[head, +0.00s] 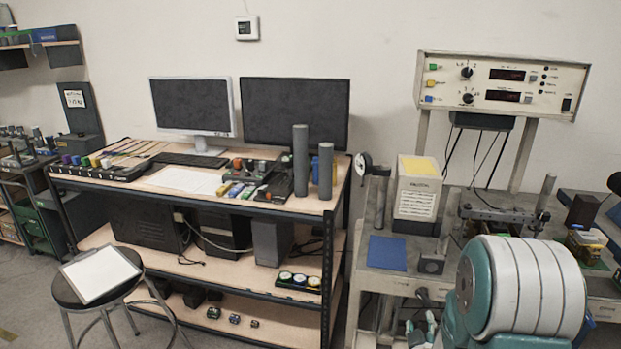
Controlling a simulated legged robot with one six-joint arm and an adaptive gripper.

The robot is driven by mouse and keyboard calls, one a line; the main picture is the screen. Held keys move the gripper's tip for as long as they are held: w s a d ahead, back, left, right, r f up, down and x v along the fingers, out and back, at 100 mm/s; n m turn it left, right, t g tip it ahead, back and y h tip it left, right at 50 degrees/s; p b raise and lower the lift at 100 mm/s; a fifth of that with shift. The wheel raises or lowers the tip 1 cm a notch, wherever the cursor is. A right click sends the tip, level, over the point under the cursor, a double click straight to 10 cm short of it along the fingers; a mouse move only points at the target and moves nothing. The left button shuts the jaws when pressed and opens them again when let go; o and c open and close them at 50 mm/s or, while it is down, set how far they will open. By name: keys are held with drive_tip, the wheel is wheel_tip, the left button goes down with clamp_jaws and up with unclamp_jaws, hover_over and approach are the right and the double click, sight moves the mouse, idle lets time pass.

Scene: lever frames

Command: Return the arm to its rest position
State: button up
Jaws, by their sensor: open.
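My arm shows large at the lower right, as a white ribbed, rounded link (523,290) with teal end parts. It stands in front of the right-hand bench and hides part of it. My gripper (421,328) shows small at the bottom edge, left of that link, with two teal-tipped fingers apart. It looks empty, and its lower part is cut off by the picture's edge. I cannot tell how far it is from the bench front behind it.
The grey bench (387,277) bears a blue plate (387,253), a white box (418,192) and a metal fixture. An instrument panel (500,85) stands above. A desk (300,205) with two monitors and a stool (100,277) are left. Open floor shows lower left.

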drive_tip(key=s+a+r+m+g+y, duration=0.1)
drive_tip(key=s+a+r+g, duration=0.25)
drive_tip(key=r, duration=0.25)
drive_tip(key=s+a+r+m+g+y, duration=0.2)
drive_tip(key=s+a+r, duration=0.15)
drive_tip(key=r, duration=0.25)
drive_tip(key=s+a+r+m+g, duration=0.1)
drive_tip(key=s+a+r+g, duration=0.1)
drive_tip(key=s, duration=0.6)
drive_tip(key=s+a+r+m+g+y, duration=0.1)
drive_tip(key=s+a+r+g, duration=0.2)
drive_tip(key=s, duration=0.6)
drive_tip(key=shift+s+r, duration=0.25)
drive_tip(key=shift+r, duration=0.2)
